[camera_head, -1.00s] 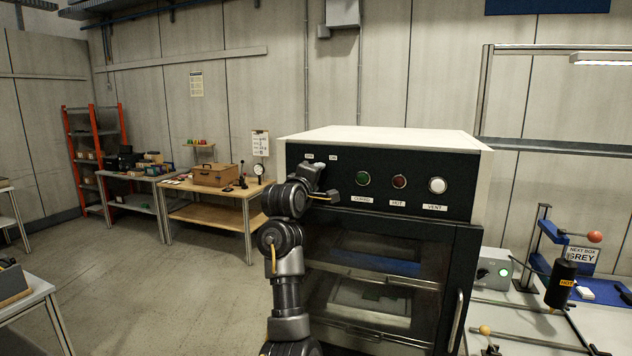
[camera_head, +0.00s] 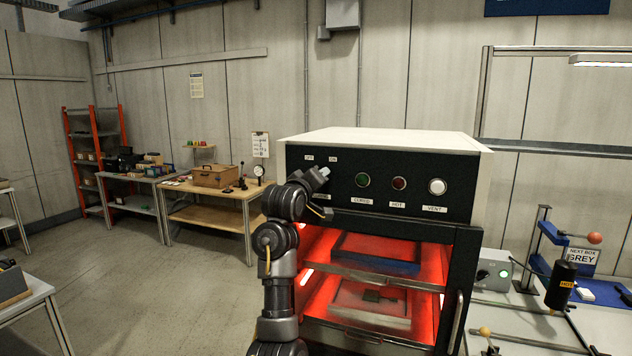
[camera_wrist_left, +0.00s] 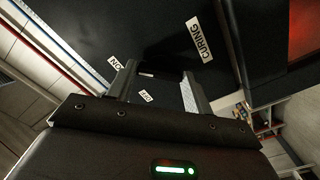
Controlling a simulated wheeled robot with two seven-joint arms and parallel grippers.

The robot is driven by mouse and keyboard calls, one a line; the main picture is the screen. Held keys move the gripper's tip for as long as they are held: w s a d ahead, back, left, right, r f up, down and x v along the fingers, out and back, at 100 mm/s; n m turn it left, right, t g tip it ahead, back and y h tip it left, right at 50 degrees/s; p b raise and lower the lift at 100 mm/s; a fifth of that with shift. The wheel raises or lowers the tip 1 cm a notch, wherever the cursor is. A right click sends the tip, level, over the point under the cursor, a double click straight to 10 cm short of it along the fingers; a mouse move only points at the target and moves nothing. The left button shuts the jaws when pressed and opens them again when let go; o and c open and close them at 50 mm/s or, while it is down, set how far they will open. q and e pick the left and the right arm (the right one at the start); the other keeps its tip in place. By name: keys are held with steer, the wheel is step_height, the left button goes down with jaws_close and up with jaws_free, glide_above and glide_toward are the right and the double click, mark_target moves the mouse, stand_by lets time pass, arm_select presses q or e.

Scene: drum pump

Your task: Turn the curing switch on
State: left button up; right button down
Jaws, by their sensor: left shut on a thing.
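The curing switch sits at the left of the dark oven panel (camera_head: 420,170), below the OFF label (camera_head: 308,158) and ON label (camera_head: 333,159). My left gripper (camera_head: 322,172) is at the panel, shut on the switch, and hides most of it. The left wrist view shows my left gripper (camera_wrist_left: 162,88) with its fingers against the panel, near the ON label (camera_wrist_left: 118,60), the OFF label (camera_wrist_left: 146,96) and the CURING label (camera_wrist_left: 199,39). The oven interior (camera_head: 375,285) glows red behind its door. My right gripper is not in view.
A green lamp (camera_head: 362,180), a red lamp (camera_head: 399,183) and a white VENT button (camera_head: 438,186) lie right of my gripper. The oven door handle (camera_head: 456,322) stands out at the right edge. Benches stand either side of the oven.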

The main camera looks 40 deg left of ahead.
arm_select(q)
steer(key=shift+f, duration=0.2)
steer(key=o, duration=0.7)
steer(key=shift+o, duration=1.4)
steer(key=shift+r, duration=0.1)
steer(key=shift+s, duration=0.1)
steer(key=b+v, duration=0.5)
steer(key=v, duration=0.5)
steer(key=shift+s, duration=0.25)
steer(key=shift+d, duration=0.2)
